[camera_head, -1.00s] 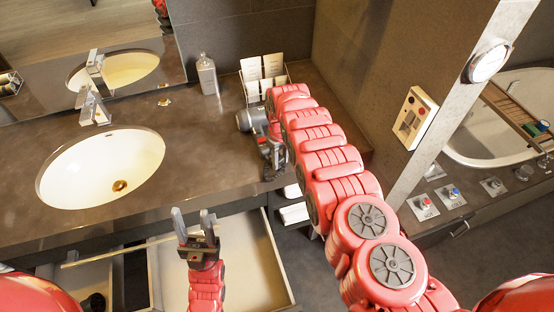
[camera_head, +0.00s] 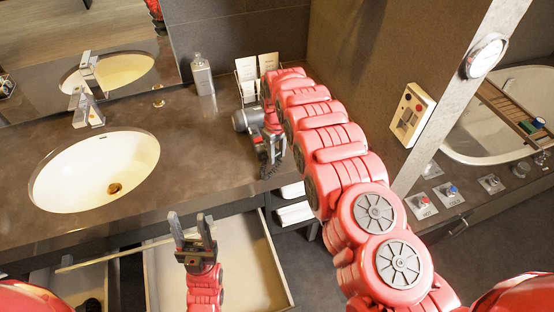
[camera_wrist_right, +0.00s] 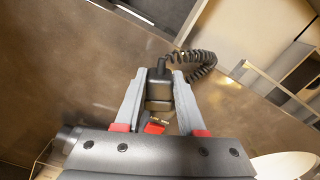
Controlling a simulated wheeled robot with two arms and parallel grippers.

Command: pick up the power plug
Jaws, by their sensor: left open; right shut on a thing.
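The power plug (camera_wrist_right: 158,92) is a small black block with a coiled black cord (camera_wrist_right: 196,62) running from its far end. It sits between the two grey fingers of my right gripper (camera_wrist_right: 160,76), which is shut on it. In the head view, my right gripper (camera_head: 271,158) is over the front right part of the dark counter (camera_head: 215,150), and the dark cord hangs by the counter's front edge. The plug is hard to make out there. My left gripper (camera_head: 189,220) is open and empty, pointing up in front of the counter, over the open drawer.
A white sink (camera_head: 95,172) with a faucet (camera_head: 86,108) is at left. A bottle (camera_head: 202,75) and a card rack (camera_head: 257,72) stand at the back. The open drawer (camera_head: 250,262) juts out below. A wall with a switch panel (camera_head: 411,114) is at right.

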